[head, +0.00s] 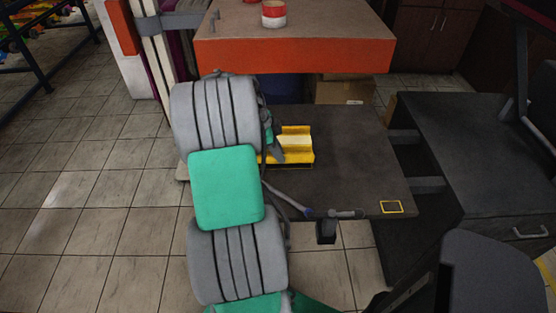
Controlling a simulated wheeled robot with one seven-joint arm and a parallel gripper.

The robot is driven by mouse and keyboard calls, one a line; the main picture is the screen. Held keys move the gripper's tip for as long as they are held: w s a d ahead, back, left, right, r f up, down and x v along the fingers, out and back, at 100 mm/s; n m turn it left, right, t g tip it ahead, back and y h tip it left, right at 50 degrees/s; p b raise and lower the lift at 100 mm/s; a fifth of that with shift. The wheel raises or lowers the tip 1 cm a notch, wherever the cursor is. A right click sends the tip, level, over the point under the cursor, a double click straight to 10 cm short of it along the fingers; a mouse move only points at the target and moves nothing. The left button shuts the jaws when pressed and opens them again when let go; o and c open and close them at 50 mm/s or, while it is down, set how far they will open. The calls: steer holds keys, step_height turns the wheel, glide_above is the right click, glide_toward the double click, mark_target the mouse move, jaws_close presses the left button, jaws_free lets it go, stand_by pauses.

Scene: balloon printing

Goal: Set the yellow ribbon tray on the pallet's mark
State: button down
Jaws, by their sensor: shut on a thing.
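The yellow ribbon tray (298,154) is over the left part of a dark flat surface that looks like the pallet (350,150). My gripper (271,134) is at the tray's left side and shut on it; my arm hides much of the gripper and part of the tray. I cannot tell whether the tray touches the surface. A small yellow square outline (391,207), which looks like the mark, is near the surface's front right corner. The tray is behind and left of it, and the outline is bare.
An orange-fronted table (295,55) with a red and white roll (274,14) stands behind the dark surface. A cardboard box (343,91) is beneath it. A dark cabinet (480,150) stands at the right. The dark surface is clear between tray and outline.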

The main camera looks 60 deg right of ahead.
steer(key=shift+f, duration=1.35)
steer(key=c, duration=1.5)
jaws_free()
steer(key=shift+a, duration=0.1)
steer(key=p+v, duration=0.1)
steer(key=v, duration=1.1)
steer(key=shift+w+a+r, duration=0.15)
steer(key=shift+w+a, duration=0.05)
steer(key=w+a+r+n+t+h, duration=0.1)
steer(key=w+a+n+t, duration=0.1)
steer(key=w+a+n, duration=0.4)
steer(key=w+a+r+n+t, duration=0.1)
steer(key=w+a+n, duration=0.3)
steer(key=a+n, duration=0.4)
steer(key=s+a+f+n+t+y, duration=0.1)
steer(key=a+f+n+t+y, duration=0.1)
steer(key=a+n, duration=1.4)
steer(key=a+t+y, duration=0.1)
steer(key=a+t, duration=0.1)
steer(key=a, duration=0.9)
steer(key=shift+s+a+f+n, duration=0.25)
steer(key=shift+s+a+n, duration=0.15)
